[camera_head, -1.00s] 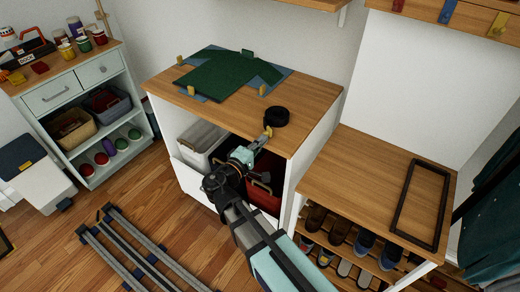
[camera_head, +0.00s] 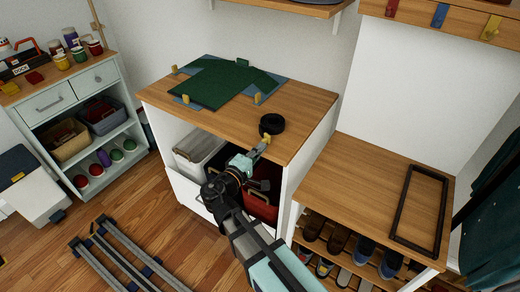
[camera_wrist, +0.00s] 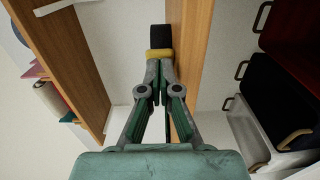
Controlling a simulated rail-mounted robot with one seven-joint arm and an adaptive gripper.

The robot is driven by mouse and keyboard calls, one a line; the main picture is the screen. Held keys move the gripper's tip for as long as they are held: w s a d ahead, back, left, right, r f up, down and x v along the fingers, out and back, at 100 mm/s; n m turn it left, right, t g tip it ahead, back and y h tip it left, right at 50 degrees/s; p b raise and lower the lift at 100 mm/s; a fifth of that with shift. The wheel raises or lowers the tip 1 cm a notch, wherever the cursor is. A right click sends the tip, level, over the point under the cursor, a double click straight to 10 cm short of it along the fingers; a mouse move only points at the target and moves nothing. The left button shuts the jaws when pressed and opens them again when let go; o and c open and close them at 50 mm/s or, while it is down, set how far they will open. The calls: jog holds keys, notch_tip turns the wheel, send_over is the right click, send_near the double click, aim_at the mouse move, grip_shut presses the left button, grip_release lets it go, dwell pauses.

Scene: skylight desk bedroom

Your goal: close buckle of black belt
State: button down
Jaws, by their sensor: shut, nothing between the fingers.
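A rolled black ring (camera_head: 272,123), probably the coiled black belt, lies near the front right edge of the wooden cabinet top (camera_head: 310,96). In the wrist view the fingers of my gripper (camera_wrist: 159,62) meet below a yellow band, and the black ring (camera_wrist: 157,37) shows just beyond. I cannot tell whether the tips touch it.
A green garment (camera_head: 222,82) lies on a blue mat with yellow clips on the cabinet top. Bins stand in the open cabinet below. A lower shoe rack at right carries a dark rectangular frame (camera_head: 410,241). The cabinet top right of the garment is mostly clear.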

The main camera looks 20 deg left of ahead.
jog(key=s+b, duration=0.3)
jog(key=s, duration=1)
jog(key=w+a+m+g+h, duration=0.2)
jog(key=w+a+m+h, duration=0.15)
jog(key=a, duration=0.75)
jog(key=w+d+h+p, duration=0.2)
jog(key=w+d+p, duration=0.1)
jog(key=w+d, duration=0.6)
jog(key=shift+w+g, duration=0.3)
jog(key=shift+w, duration=0.5)
jog(key=shift+a+m, duration=0.1)
jog(key=shift+m, duration=0.15)
